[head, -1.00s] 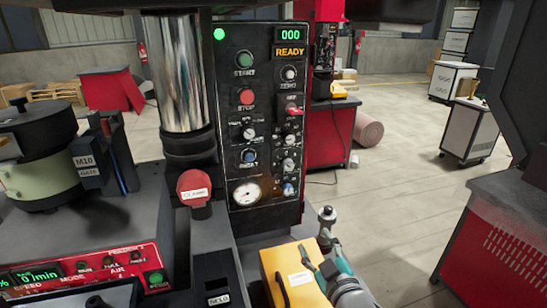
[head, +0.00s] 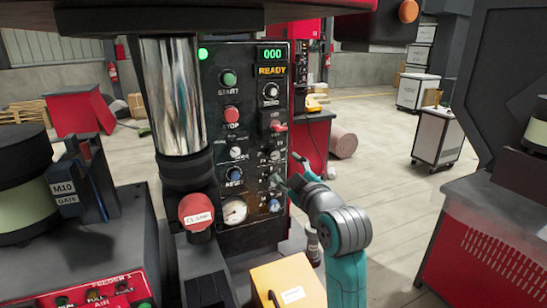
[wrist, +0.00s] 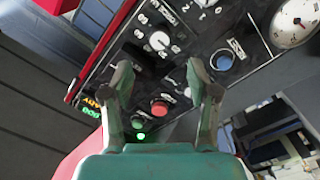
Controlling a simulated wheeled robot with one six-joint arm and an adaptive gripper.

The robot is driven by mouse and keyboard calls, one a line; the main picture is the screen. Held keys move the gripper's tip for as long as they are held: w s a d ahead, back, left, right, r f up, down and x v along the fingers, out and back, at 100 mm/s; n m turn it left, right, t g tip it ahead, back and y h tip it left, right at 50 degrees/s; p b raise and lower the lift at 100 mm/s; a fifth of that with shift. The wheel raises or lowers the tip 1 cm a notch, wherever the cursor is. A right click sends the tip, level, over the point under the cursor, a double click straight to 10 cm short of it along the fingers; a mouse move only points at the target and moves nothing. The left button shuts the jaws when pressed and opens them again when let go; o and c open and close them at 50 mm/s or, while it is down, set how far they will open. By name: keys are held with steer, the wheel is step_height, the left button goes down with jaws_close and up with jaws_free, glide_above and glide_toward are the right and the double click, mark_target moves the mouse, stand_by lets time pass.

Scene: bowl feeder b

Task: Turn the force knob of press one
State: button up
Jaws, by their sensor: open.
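Press one's black control panel (head: 212,100) stands mid-left in the head view. It carries a green START button (head: 228,78), a red STOP button (head: 231,114), a blue RESET button (head: 234,174), a gauge (head: 234,212) and several small dial knobs. I cannot read which knob is the force knob. My gripper (head: 287,177) is open and empty at the panel's lower right edge. In the wrist view, its fingertips (wrist: 160,74) are apart in front of the panel. A white-centred knob with a number scale (wrist: 158,40) shows just above the gap between them. No contact is visible.
A chrome column (head: 172,95) and a red-capped part (head: 196,211) stand left of the panel. A feeder with a red panel (head: 95,290) is lower left. Open floor (head: 385,205) lies to the right.

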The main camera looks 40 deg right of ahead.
mark_target(275, 155)
steer(key=x, duration=0.8)
steer(key=shift+w, duration=0.3)
jaws_close()
